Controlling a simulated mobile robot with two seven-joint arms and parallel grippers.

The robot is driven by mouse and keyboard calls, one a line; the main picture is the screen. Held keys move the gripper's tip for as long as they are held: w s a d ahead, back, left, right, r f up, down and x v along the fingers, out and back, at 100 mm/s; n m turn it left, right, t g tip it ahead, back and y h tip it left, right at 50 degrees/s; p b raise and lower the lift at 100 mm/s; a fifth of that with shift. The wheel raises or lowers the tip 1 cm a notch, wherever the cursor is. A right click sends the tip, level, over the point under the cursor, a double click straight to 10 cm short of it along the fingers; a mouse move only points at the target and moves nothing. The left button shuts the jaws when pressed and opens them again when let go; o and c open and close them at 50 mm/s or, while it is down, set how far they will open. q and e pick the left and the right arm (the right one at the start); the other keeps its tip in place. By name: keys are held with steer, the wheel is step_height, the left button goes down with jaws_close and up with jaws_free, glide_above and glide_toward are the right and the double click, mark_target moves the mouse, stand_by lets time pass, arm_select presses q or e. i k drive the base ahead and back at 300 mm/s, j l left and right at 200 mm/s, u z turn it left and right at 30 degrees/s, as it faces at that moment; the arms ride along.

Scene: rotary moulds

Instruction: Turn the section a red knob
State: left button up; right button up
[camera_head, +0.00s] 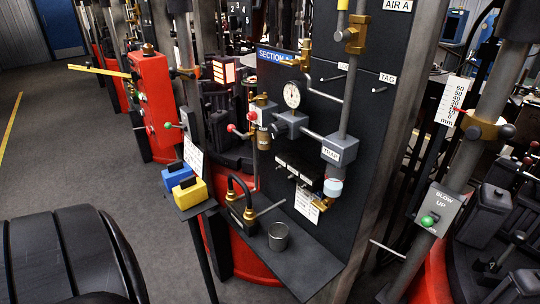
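A blue sign (275,55) reading "SECTION", its last part hidden by a brass fitting, is on the dark panel (330,85). A red ball knob (230,128) is on a lever left of the panel's gauge. Another small red knob (252,116) is close to its right, by a brass valve. Neither of my grippers is in view.
A dark shelf (300,262) with a grey cup (278,237) juts out below the panel. Blue and yellow blocks (188,192) sit on a small stand. A black ribbed round object (65,262) fills the lower left. Grey floor (60,150) is clear at left.

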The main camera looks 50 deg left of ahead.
mark_target(252, 116)
steer(key=u, duration=1.3)
